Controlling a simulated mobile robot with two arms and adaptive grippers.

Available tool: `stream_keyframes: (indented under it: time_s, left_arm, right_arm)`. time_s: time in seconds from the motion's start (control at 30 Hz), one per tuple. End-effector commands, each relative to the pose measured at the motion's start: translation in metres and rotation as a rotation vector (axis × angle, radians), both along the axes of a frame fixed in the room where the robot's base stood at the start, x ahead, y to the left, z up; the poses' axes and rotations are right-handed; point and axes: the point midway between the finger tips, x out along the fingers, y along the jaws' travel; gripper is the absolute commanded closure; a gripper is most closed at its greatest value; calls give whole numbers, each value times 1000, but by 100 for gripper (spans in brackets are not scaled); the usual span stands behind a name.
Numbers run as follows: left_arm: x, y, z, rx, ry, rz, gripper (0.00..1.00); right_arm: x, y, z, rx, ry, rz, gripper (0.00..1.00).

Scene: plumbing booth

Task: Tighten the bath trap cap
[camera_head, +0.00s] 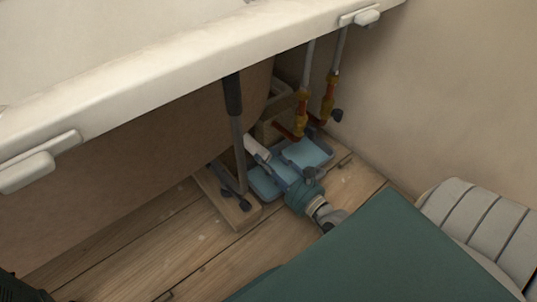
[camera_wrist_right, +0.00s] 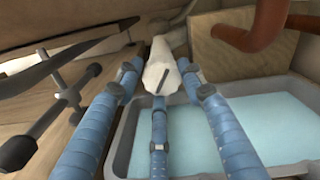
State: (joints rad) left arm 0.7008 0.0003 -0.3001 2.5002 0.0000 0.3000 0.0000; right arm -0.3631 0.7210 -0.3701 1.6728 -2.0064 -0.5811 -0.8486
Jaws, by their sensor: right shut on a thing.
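The white bath trap cap (camera_head: 257,148) sits under the tub, at the far end of my right gripper (camera_head: 273,164). In the right wrist view the cap (camera_wrist_right: 161,70) is pale and tapered, with a dark slot-like mark on its near face. The blue wrapped fingers of my right gripper (camera_wrist_right: 158,72) surround it on both sides and from below. They are closed on it.
A grey tray (camera_wrist_right: 285,82) of pale blue water lies below the cap. A dark metal tub leg (camera_head: 238,150) stands close on the left, on a wooden board. The tub rim (camera_head: 180,72) overhangs. Floorboards at the front left are clear.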

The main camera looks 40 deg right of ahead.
Motion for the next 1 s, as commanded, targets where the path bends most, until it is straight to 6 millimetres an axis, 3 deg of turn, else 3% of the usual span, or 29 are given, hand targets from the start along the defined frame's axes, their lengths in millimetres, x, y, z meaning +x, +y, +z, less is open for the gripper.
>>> stream_keyframes:
  time_s: [0.27, 1.0]
  left_arm:
    - [0, 0, 1, 0, 0, 0, 44]
    - [0, 0, 0, 0, 1, 0, 44]
  right_arm:
    - [2, -1, 7, 99, -7, -2, 87]
    - [3, -6, 7, 747, 43, -3, 88]
